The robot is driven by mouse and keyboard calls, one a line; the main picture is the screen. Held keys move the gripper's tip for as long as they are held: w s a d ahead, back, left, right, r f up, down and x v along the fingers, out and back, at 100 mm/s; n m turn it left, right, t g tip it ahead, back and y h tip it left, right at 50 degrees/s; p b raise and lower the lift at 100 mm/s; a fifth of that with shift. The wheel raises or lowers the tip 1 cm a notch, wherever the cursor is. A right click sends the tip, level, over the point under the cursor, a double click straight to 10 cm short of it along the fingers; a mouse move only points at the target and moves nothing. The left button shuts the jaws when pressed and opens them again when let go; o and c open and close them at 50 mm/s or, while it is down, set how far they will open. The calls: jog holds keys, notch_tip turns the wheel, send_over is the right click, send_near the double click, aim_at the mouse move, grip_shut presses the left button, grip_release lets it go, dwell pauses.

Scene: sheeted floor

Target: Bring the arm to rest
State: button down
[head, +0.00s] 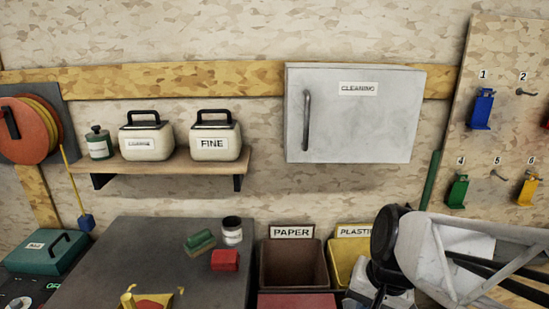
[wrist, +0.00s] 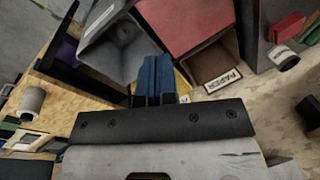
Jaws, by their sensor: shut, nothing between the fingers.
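My gripper (wrist: 156,75) shows in the wrist view. Its two narrow blue fingers are together in front of the dark crossbar, with nothing held between them. In the head view my arm comes in at the lower right, in front of the yellow PLASTIC bin (head: 342,262) and part of the wall. The fingers cannot be made out there. In the wrist view the fingers point toward the bins, near the brown PAPER bin (wrist: 212,66), which also shows in the head view (head: 293,262).
A dark worktop (head: 150,250) holds a green block, a red block (head: 225,260) and a jar (head: 232,231). A grey CLEANING cabinet (head: 350,125) is shut on the wall. A shelf (head: 165,170) bears two canisters. A pegboard (head: 500,60) stands at right.

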jog(key=s+d+r+n+t+h, duration=0.1)
jog(key=s+d+r+n+h, duration=0.1)
jog(key=s+r+n, duration=0.1)
notch_tip(320, 180, up, 2)
jog(key=shift+d+n, duration=0.15)
jog(key=shift+n, duration=0.55)
dwell(0.6)
